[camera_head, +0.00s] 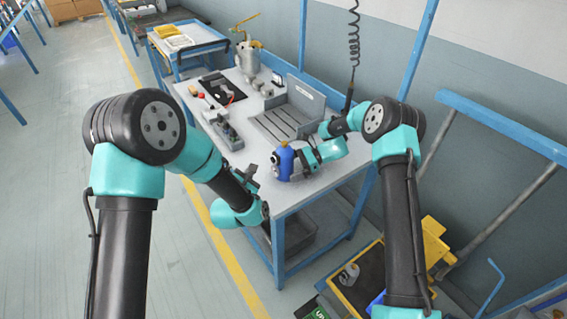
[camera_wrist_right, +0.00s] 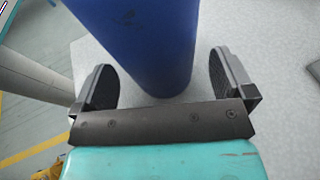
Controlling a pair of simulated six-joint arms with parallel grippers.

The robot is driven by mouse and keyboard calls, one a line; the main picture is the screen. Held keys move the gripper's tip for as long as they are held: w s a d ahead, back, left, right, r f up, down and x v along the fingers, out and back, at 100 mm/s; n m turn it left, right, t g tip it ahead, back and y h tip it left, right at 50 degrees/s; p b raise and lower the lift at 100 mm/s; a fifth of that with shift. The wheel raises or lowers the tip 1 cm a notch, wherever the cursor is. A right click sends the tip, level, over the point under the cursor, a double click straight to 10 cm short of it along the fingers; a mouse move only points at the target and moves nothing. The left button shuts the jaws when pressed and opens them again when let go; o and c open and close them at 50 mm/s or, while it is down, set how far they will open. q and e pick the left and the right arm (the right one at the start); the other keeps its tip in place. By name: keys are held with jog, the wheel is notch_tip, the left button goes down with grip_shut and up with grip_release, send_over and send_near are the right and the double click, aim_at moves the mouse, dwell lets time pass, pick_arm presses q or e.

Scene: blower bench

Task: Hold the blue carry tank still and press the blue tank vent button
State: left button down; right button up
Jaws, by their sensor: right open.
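The blue carry tank (camera_head: 286,163) stands upright near the front edge of the bench, with a brass-coloured top and a small round dark-and-white part on its left side. My right gripper (camera_head: 297,158) is at the tank's right side. In the right wrist view the tank's blue body (camera_wrist_right: 145,40) stands between the two open fingers of my right gripper (camera_wrist_right: 160,75), with visible gaps on both sides. My left gripper (camera_head: 249,173) is left of the tank, apart from it; its finger opening is too small to tell. I cannot make out the vent button.
A grey slatted rack (camera_head: 290,112) stands behind the tank. A grey fixture (camera_head: 228,132), a black mat (camera_head: 222,88) and a metal canister (camera_head: 248,58) are farther back on the bench (camera_head: 251,145). A yellow bin (camera_head: 362,285) is on the floor at the lower right.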

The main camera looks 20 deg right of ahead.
jog(key=v, duration=0.9)
jog(key=shift+d+r, duration=0.15)
jog(key=shift+d, duration=0.2)
